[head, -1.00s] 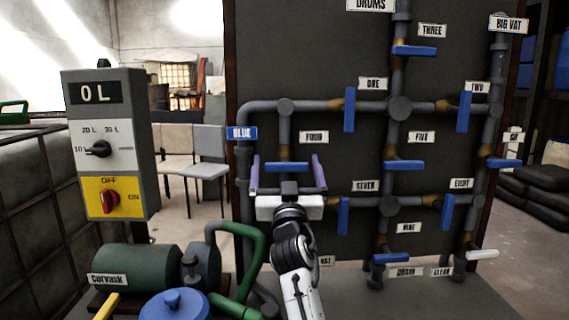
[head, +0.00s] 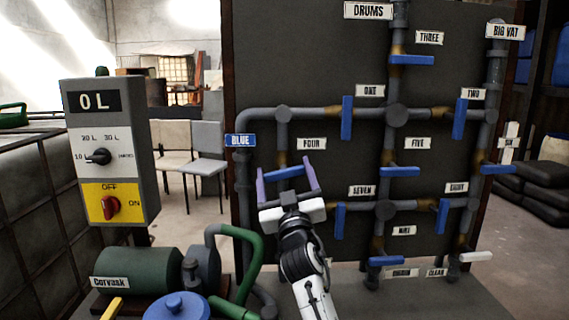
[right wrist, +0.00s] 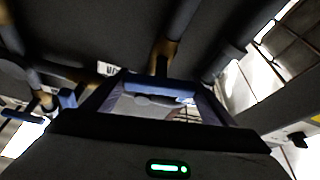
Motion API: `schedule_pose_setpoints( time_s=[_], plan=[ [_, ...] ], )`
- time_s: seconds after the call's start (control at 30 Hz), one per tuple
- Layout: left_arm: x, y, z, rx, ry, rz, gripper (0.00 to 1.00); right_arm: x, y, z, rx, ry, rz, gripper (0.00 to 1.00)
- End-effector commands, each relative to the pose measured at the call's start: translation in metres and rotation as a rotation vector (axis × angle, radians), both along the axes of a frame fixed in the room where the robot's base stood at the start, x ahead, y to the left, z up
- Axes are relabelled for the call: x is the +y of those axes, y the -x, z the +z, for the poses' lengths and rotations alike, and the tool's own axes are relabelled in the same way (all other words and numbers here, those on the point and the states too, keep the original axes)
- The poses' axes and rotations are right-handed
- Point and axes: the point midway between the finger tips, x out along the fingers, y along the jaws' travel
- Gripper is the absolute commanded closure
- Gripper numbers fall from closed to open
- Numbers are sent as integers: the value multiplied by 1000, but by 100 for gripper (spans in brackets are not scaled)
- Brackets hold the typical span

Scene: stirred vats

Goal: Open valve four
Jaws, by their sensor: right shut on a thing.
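Valve four's blue lever handle (head: 284,173) sits on the pipe below the FOUR label (head: 311,143), beside the left riser of the panel. It lies nearly crosswise to its pipe, with its right end a little higher. My right gripper (head: 286,178) is around the handle, one purple finger at each end, shut on it. In the right wrist view the blue handle (right wrist: 160,87) spans between the two fingers, with the brown valve body behind it. My left gripper is not in view.
Other blue handles stand close by on the panel: valve one (head: 347,118), valve seven (head: 339,221) and valve five (head: 400,171). A control box (head: 110,150) reading 0 L stands at left. A green pump (head: 140,268) and hose are below.

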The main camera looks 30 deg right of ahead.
Motion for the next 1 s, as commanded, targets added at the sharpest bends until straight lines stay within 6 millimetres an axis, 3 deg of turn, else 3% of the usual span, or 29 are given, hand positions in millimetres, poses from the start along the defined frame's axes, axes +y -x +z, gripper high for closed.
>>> schedule_pose_setpoints(
  time_s=[0.03, 0.2, 0.5, 1.0],
  plan=[
    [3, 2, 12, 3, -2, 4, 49, -1, 0, 6, 28, 40, -1, 44],
    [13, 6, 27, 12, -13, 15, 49, -1, 0, 7, 112, 180, 0, 44],
    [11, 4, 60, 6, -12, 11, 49, 0, 0, 4, 258, 425, 0, 44],
    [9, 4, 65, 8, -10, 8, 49, 1, -1, 1, 501, 828, -1, 44]
  ],
)
